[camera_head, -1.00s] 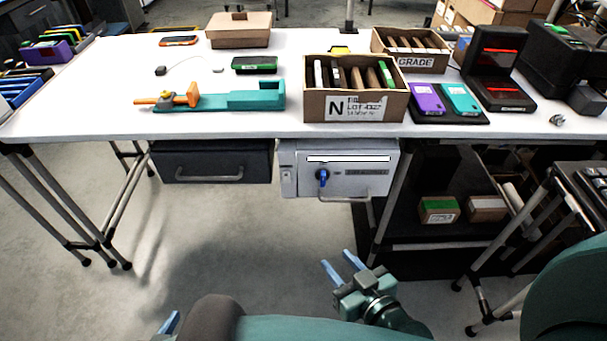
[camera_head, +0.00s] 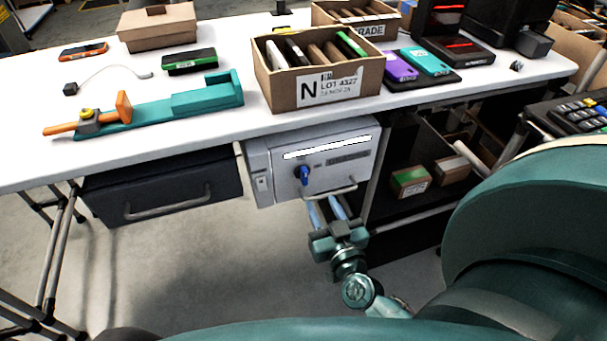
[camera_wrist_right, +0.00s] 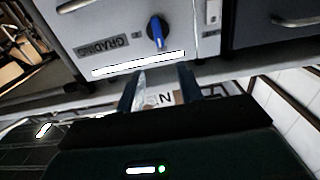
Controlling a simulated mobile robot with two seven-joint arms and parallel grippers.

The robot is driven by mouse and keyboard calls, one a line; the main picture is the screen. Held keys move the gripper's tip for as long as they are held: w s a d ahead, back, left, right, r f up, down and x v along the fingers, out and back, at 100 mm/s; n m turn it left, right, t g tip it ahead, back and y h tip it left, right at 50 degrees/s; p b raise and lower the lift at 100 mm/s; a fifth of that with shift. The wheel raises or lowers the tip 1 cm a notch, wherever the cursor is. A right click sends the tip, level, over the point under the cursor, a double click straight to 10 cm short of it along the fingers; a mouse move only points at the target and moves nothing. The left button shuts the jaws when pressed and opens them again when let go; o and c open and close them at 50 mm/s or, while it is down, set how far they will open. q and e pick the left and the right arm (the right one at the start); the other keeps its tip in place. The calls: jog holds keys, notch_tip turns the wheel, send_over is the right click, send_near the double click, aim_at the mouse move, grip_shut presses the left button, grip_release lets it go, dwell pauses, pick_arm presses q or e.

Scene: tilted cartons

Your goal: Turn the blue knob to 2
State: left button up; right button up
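The blue knob (camera_head: 304,175) is on the front of a light grey drawer unit (camera_head: 345,168) hung under the table. In the right wrist view the knob (camera_wrist_right: 157,31) stands out from the grey panel, which appears upside down. No position numbers around the knob are legible. My right gripper (camera_head: 326,208) is open and empty, its two blue fingers apart, just below and slightly right of the knob in the head view. In the wrist view its fingertips (camera_wrist_right: 160,82) are apart from the knob. My left gripper is out of view.
A bar handle (camera_head: 333,190) sits low on the grey unit, close to my right fingers. A dark drawer (camera_head: 165,187) hangs to the left. The table (camera_head: 210,135) above holds a carton (camera_head: 275,88) near its edge. A black shelf (camera_head: 405,225) stands to the right.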

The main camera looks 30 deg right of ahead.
aim_at(306, 173)
jog(key=x, duration=1.1)
jog(key=shift+a+b, duration=0.15)
jog(key=shift+b, duration=0.15)
jog(key=shift+s, duration=0.1)
jog(key=shift+c, duration=0.5)
grip_shut()
